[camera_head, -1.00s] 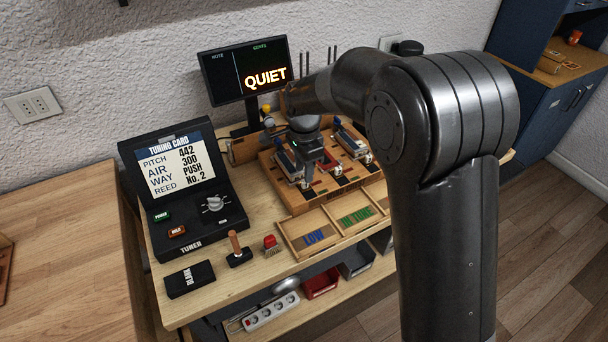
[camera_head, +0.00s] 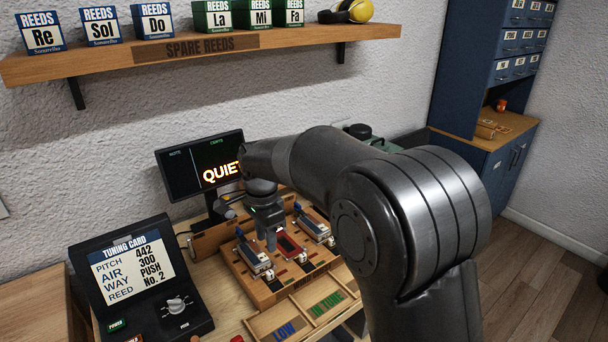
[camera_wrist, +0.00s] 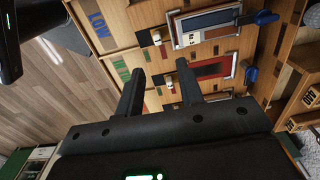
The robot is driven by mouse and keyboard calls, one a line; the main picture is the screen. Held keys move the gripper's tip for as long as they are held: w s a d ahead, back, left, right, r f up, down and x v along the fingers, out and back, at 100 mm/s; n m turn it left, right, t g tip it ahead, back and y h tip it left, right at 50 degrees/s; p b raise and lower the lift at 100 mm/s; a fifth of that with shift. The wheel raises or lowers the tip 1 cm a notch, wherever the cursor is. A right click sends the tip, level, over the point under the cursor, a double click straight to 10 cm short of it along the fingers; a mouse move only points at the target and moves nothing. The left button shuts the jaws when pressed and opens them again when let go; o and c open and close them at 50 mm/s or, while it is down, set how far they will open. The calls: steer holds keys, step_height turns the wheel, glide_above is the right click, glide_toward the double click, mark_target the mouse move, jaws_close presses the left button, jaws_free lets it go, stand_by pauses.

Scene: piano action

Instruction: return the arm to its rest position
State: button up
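My gripper (camera_head: 270,236) hangs over the wooden action board (camera_head: 263,292) on the workbench, above its middle part. In the wrist view my gripper (camera_wrist: 158,84) shows two dark fingers spread well apart with nothing between them. My arm reaches in from the right of the head view. A red piece (camera_head: 288,245) sits in the middle slot of the board, close to the gripper. Silver-framed pieces lie on either side of it, one at left (camera_head: 253,258) and one at right (camera_head: 315,227). Whether the fingers touch the board is hard to tell.
A black tuner (camera_head: 140,280) with a tuning card stands left of the board. A monitor (camera_head: 198,168) reading QUIET stands behind. A shelf (camera_head: 210,50) with reed boxes hangs above. A blue cabinet (camera_head: 480,110) stands at right.

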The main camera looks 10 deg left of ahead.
steer(key=s+d+r+n+t, duration=0.1)
steer(key=s+d+r, duration=0.2)
steer(key=d, duration=0.4)
steer(key=s+d+r+n+t+y, duration=0.1)
steer(key=s+d+r+n, duration=0.1)
steer(key=d+r, duration=0.3)
steer(key=s+d+r+n+t, duration=0.1)
steer(key=s+d+r, duration=0.15)
steer(key=d, duration=0.55)
steer(key=s+d+f+n+t, duration=0.1)
steer(key=s+d+n, duration=0.1)
steer(key=s+d, duration=0.4)
steer(key=s+d+f+n+t+h, duration=0.1)
steer(key=s+d+n, duration=0.2)
steer(key=s+d, duration=0.4)
steer(key=s, duration=0.2)
steer(key=shift+s+f+t, duration=0.3)
